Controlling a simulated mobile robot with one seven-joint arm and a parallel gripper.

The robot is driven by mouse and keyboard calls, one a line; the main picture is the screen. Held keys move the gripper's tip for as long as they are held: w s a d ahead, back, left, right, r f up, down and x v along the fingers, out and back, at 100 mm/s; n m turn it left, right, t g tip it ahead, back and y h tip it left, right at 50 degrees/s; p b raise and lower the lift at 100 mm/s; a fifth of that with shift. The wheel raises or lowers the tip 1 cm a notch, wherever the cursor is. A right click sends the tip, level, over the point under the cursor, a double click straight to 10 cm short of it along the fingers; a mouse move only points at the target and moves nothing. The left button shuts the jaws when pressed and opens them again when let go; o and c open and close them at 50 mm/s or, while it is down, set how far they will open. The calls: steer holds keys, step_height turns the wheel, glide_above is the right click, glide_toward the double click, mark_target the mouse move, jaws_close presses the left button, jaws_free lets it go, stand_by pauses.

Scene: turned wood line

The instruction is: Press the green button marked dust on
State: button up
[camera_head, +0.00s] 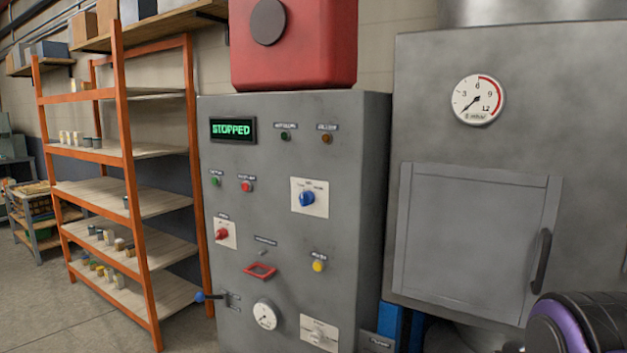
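The grey control cabinet (345,160) stands upright in the middle of the view. A small green button (215,181) sits on the left of its front, with a dark label above that is too small to read surely. A red button (246,186) sits just to its right. A display (233,129) above them reads STOPPED in green letters. My gripper is not in view. A dark and purple rounded part at the lower right looks like part of my arm, well away from the green button.
Below the buttons are a red switch (221,234), a red frame (260,270) and a yellow button (318,266). A blue-tipped lever (200,297) juts from the cabinet's lower left. An orange shelf rack (130,175) stands left; a large grey unit (480,150) stands right.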

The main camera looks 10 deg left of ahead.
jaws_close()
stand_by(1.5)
